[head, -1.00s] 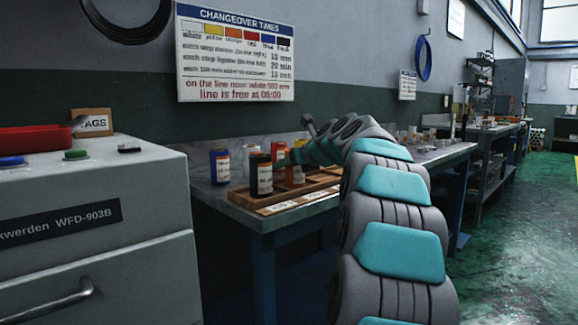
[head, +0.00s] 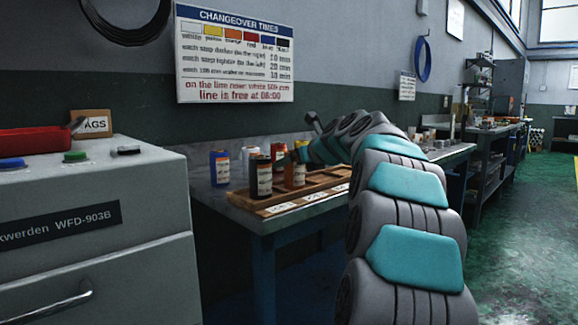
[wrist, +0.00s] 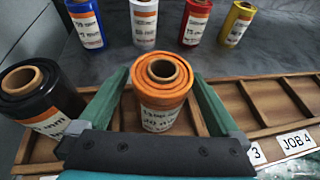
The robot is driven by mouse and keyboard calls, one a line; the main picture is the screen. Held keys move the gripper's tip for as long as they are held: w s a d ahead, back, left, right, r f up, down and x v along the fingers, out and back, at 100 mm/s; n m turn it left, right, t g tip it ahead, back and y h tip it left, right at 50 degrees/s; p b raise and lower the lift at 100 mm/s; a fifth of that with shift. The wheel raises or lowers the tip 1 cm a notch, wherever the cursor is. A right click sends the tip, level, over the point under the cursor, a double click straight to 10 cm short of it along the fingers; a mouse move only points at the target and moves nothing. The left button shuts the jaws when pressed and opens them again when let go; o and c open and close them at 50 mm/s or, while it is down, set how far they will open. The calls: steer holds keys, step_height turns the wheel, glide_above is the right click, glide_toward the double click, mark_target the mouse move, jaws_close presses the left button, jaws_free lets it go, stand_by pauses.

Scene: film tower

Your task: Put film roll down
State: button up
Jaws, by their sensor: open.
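An orange film roll (wrist: 160,92) stands upright in the wooden rack (wrist: 258,131), in a slot left of the "3" card. My gripper (wrist: 159,77) is open, with one green finger on each side of this roll. Small gaps seem to show beside it, but contact is hard to tell. In the head view the orange roll (head: 295,173) stands in the rack beside the black roll (head: 262,178), and my arm reaches in from the right. The black roll (wrist: 42,100) fills the slot to the left in the wrist view.
Blue (wrist: 87,24), white (wrist: 144,24), red (wrist: 195,20) and yellow (wrist: 237,23) rolls stand on the grey bench behind the rack. The rack slots right of the orange roll look empty, including by the JOB 4 card (wrist: 293,141). A grey cabinet (head: 120,240) stands left.

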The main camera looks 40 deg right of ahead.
steer(key=p+v, duration=0.1)
steer(key=v, duration=0.8)
steer(key=shift+s, duration=0.3)
